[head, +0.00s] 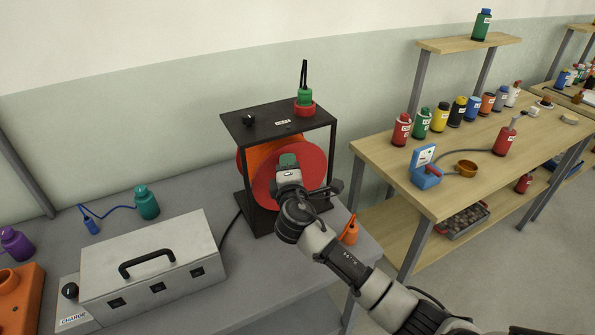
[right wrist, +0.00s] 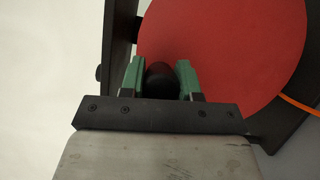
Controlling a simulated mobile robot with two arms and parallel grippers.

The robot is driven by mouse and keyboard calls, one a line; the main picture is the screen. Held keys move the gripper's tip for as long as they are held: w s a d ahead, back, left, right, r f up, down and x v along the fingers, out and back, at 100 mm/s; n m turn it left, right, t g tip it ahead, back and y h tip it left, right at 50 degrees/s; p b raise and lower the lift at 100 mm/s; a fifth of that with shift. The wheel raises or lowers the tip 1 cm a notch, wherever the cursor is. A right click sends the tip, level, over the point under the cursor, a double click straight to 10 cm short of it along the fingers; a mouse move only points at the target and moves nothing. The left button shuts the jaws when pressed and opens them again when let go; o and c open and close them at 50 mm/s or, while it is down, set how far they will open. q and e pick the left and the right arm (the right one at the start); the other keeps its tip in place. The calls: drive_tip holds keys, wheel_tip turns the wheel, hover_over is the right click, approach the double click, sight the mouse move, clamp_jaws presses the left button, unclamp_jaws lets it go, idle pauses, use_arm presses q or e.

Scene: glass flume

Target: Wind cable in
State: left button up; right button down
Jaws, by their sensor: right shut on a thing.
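A cable reel with a red round side (head: 315,165) and an orange drum (head: 262,155) sits in a black frame (head: 278,128) on the grey bench. My right gripper (head: 288,161) is in front of the red disc. In the right wrist view, its green fingers (right wrist: 161,82) are shut on a dark round knob (right wrist: 161,80) in front of the red disc (right wrist: 225,50). An orange cable (right wrist: 298,104) runs off at the right of that view. An orange plug-like piece (head: 350,231) lies by the frame's right foot. My left gripper is not in view.
A grey case (head: 155,265) with a black handle stands left of the reel. A teal bottle (head: 146,202) and a blue cable piece (head: 92,226) are behind it. A wooden table (head: 440,190) with several bottles stands at the right, across a gap.

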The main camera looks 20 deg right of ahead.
sight(276, 163)
drive_tip(key=shift+s+a+f+n+t+y+b, duration=0.1)
drive_tip(key=shift+a+f+n+t+b, duration=0.25)
drive_tip(key=shift+a+n+b, duration=0.35)
drive_tip(key=shift+s+a+f+n+t+y+b, duration=0.1)
drive_tip(key=shift+a+f+n+t+b, duration=0.2)
drive_tip(key=shift+n+b, duration=0.45)
drive_tip(key=shift+a+f+n+t+y+b, duration=0.1)
drive_tip(key=shift+a+f+n+t+b, duration=0.25)
drive_tip(key=shift+n, duration=0.7)
drive_tip(key=shift+a+r, duration=0.1)
drive_tip(key=shift+a, duration=0.05)
drive_tip(key=c, duration=0.8)
unclamp_jaws()
drive_tip(key=b+v, duration=0.2)
drive_tip(key=v, duration=0.8)
drive_tip(key=shift+s, duration=0.4)
drive_tip(key=shift+a, duration=0.15)
